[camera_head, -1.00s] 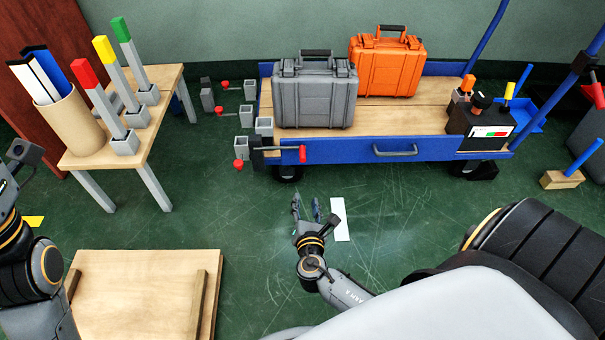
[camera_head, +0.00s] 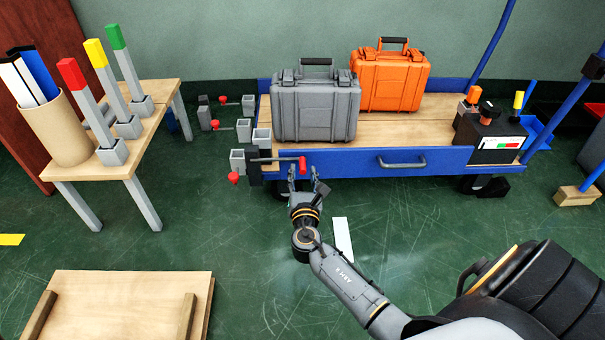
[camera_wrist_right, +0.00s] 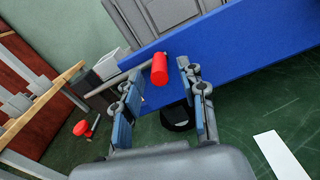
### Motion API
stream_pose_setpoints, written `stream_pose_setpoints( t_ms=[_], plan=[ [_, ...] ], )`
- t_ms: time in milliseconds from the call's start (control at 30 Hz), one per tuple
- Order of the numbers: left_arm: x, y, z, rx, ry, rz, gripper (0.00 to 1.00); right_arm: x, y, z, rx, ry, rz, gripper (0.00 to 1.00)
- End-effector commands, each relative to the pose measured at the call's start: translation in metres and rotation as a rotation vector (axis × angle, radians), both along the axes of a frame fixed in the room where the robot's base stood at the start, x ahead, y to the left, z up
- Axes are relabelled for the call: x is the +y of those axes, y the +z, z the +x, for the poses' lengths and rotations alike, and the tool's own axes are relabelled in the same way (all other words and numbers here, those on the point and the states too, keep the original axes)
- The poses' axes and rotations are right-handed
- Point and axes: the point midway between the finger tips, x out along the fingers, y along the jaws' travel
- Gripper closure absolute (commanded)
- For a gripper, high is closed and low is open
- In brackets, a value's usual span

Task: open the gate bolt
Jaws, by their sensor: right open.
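The gate bolt is a grey rod with a red handle (camera_head: 302,164) at the left front corner of the blue cart. In the right wrist view the red handle (camera_wrist_right: 159,69) lies ahead of the fingers, near the gap between their tips, and the grey rod (camera_wrist_right: 107,84) runs left from it. My right gripper (camera_head: 303,182) is open and empty, just below the handle in the head view. Its two blue-padded fingers also show in the right wrist view (camera_wrist_right: 162,98). I cannot tell whether they touch the handle. My left gripper is not in view.
The blue cart (camera_head: 345,166) carries a grey case (camera_head: 315,108) and an orange case (camera_head: 390,80). Grey blocks with red knobs (camera_head: 234,178) stand left of the bolt. A wooden table (camera_head: 80,168) is at left, a wooden board (camera_head: 115,300) at lower left. The floor between is clear.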

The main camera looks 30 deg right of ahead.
Motion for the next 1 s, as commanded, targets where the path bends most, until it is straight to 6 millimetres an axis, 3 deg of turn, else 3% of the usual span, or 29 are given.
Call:
stream_pose_setpoints(
  t_ms=[200, 533, 733, 1000],
  plan=[
    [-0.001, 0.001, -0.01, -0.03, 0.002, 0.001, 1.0, -0.011, -0.002, 0.019, 0.0, 0.0, 0.001, 0.59],
    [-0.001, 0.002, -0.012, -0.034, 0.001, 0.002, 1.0, -0.013, 0.0, 0.022, 0.0, 0.0, 0.001, 0.59],
    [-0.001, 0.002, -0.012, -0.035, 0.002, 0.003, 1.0, -0.013, 0.0, 0.022, 0.0, 0.0, 0.001, 0.97],
    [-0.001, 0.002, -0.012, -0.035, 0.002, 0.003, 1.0, -0.014, 0.0, 0.021, 0.002, -0.001, 0.001, 1.0]
  ],
)
